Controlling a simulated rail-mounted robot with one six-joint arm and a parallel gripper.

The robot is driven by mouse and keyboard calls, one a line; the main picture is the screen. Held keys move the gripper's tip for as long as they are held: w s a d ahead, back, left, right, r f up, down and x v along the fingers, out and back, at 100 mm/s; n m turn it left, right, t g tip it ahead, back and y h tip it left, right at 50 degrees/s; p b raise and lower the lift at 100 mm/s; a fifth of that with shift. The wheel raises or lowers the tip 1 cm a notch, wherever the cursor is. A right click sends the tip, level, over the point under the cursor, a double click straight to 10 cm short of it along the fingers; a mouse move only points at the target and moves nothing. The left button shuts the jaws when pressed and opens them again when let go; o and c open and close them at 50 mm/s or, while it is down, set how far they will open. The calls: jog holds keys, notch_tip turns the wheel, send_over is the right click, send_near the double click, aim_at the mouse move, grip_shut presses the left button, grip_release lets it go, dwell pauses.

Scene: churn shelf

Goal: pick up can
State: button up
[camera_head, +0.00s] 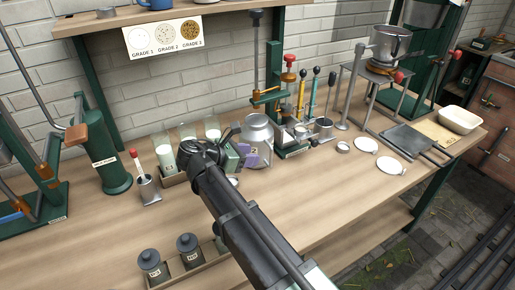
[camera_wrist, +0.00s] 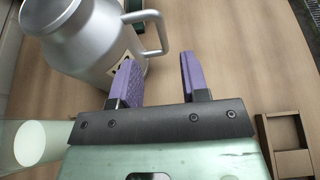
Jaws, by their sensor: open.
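The can (camera_head: 258,138) is a silver metal milk can with a side handle, standing on the wooden bench near the wall. In the wrist view the can (camera_wrist: 75,40) fills the upper left, and its handle (camera_wrist: 160,35) reaches in above the gap between the fingers. My gripper (camera_head: 244,157) is open, with purple fingers just in front of the can. In the wrist view my gripper (camera_wrist: 158,62) is empty; its left finger overlaps the can's side and label. I cannot tell whether it touches. My arm hides part of the bench.
Glasses of milk (camera_head: 187,134) stand left of the can. A green press stand (camera_head: 277,110) is close on its right. A rack with dark-lidded jars (camera_head: 188,250) is at the front. White discs (camera_head: 390,165) lie on the right. Bench room right of my arm is clear.

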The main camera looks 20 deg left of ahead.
aim_at(271, 165)
jog(key=b+x, duration=0.1)
jog(key=x, duration=0.3)
jog(key=b+x, duration=0.2)
jog(key=x, duration=0.2)
jog(key=shift+d+f, duration=0.1)
jog(key=shift+f, duration=0.2)
jog(key=shift+w+d, duration=0.15)
jog(key=shift+w, duration=0.05)
jog(key=shift+r, duration=0.1)
grip_shut()
dwell(0.7)
